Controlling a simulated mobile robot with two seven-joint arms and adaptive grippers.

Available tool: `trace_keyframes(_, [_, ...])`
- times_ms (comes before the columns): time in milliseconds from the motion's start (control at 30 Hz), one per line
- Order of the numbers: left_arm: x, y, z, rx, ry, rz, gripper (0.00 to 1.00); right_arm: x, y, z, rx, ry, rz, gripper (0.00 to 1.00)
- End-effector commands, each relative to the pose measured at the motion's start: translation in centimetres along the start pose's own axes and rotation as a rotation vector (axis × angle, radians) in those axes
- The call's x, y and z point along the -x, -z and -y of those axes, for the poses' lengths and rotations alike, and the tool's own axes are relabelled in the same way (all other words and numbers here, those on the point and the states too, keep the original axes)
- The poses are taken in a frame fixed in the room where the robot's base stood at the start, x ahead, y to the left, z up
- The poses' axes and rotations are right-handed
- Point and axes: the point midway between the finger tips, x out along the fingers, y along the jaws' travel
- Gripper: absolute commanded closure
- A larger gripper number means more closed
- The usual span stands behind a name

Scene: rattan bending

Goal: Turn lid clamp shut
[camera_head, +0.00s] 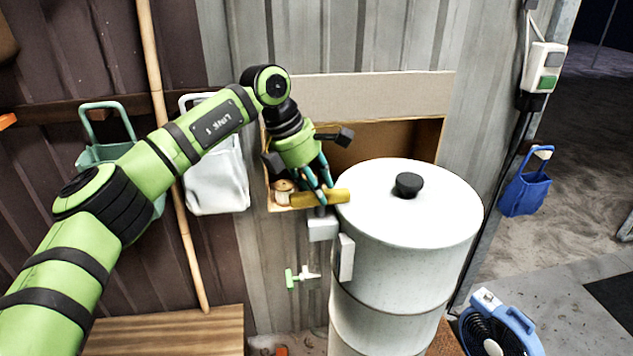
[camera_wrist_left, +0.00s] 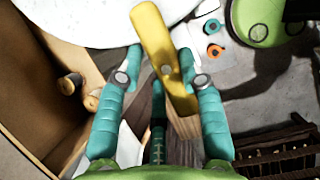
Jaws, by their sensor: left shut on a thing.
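The lid clamp is a yellow lever (camera_head: 340,195) at the left rim of a tall white cylindrical vessel (camera_head: 385,265). The vessel's round white lid (camera_head: 440,205) lies on top, with a black knob (camera_head: 408,185) in its middle. My left gripper (camera_head: 322,192) reaches down from above and is shut on the yellow lever, its teal fingers hiding part of it. My right gripper is not in view.
An open cardboard-coloured box (camera_head: 443,135) stands behind the vessel, close to my left gripper. A white bag (camera_head: 215,175) and a bamboo pole (camera_head: 185,240) are left. A blue fan (camera_head: 500,325) stands lower right.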

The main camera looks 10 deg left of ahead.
Motion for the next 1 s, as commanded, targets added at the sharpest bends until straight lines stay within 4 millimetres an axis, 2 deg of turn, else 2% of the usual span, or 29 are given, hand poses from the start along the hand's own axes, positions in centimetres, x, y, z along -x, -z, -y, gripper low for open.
trace_keyframes(433, [-0.2, 0.1, 0.1, -0.014, 0.007, -0.006, 0.95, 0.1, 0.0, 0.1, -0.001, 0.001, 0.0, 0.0])
trace_keyframes(467, [-0.2, 0.1, 0.1, -0.014, 0.007, -0.007, 0.54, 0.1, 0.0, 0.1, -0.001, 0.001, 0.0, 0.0])
trace_keyframes(500, [-0.2, 0.1, 0.1, -0.014, 0.007, -0.006, 0.38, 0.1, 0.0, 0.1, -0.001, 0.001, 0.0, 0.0])
trace_keyframes(867, [0.1, 0.0, 0.0, -0.011, 0.004, -0.002, 0.38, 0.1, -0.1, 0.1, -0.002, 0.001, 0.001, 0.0])
trace_keyframes(1000, [1.5, 0.0, -0.1, -0.01, 0.002, 0.0, 0.38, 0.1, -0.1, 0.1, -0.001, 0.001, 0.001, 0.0])
